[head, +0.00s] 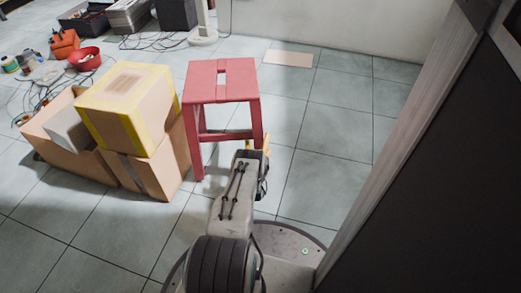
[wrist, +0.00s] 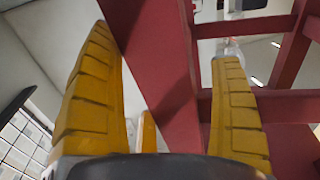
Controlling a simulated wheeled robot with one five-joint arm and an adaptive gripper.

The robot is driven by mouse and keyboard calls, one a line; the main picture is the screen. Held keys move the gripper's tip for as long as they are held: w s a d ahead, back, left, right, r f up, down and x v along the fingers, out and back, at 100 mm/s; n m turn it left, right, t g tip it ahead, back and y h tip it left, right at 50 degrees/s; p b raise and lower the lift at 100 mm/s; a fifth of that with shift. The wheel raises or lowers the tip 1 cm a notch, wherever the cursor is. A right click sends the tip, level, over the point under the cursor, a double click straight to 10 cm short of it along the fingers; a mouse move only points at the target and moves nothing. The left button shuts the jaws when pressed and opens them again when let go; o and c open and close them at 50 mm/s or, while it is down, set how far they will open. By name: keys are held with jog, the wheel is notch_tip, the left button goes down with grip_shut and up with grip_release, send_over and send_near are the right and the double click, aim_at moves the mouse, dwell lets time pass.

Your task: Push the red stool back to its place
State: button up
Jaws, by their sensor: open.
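The red stool (head: 221,85) stands upright on the tiled floor in the head view, with a slot in its seat. My gripper (head: 254,152) is at its front right leg, low down on the near side. I cannot tell whether a finger touches the leg. The far legs are partly hidden in the head view.
Cardboard boxes (head: 128,102) stand close to the stool's left. A flat tan board (head: 288,58) lies on the floor behind it, near the wall (head: 330,25). A dark panel with a pale edge (head: 395,140) is close on the right. Floor right of the stool is clear.

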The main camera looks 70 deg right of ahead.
jog(key=shift+d, duration=0.1)
jog(key=shift+c, duration=0.4)
jog(key=c, duration=1.3)
jog(key=shift+s, duration=0.1)
